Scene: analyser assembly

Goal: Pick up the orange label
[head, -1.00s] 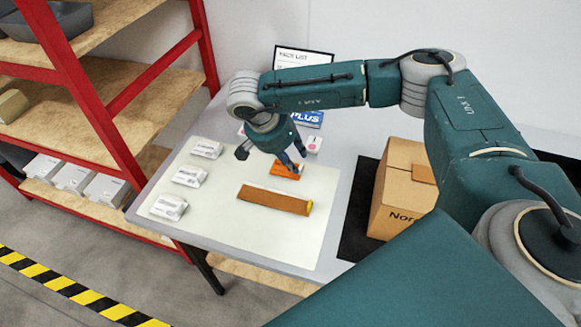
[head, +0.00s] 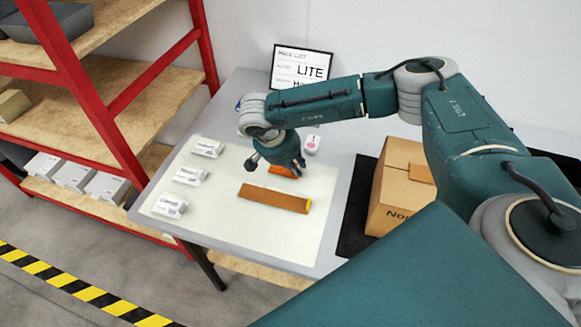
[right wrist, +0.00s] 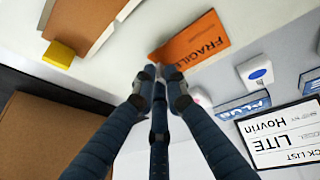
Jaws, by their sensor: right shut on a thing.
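The orange label (head: 283,172) lies on the pale mat, behind the brown bar, and is partly hidden by my gripper in the head view. In the right wrist view the orange label (right wrist: 198,42) shows the word FRAGILE. My right gripper (head: 299,168) points down at the label's near edge. In the right wrist view my right gripper (right wrist: 162,76) has its fingertips closed together on the label's corner. The label still looks flat and level with the mat. My left gripper is not in view.
A brown bar with a yellow end (head: 275,198) lies in front of the label. Several white packets (head: 190,176) line the mat's left side. A cardboard box (head: 402,190) stands on a black mat at right. A pack list sign (head: 302,68) stands behind.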

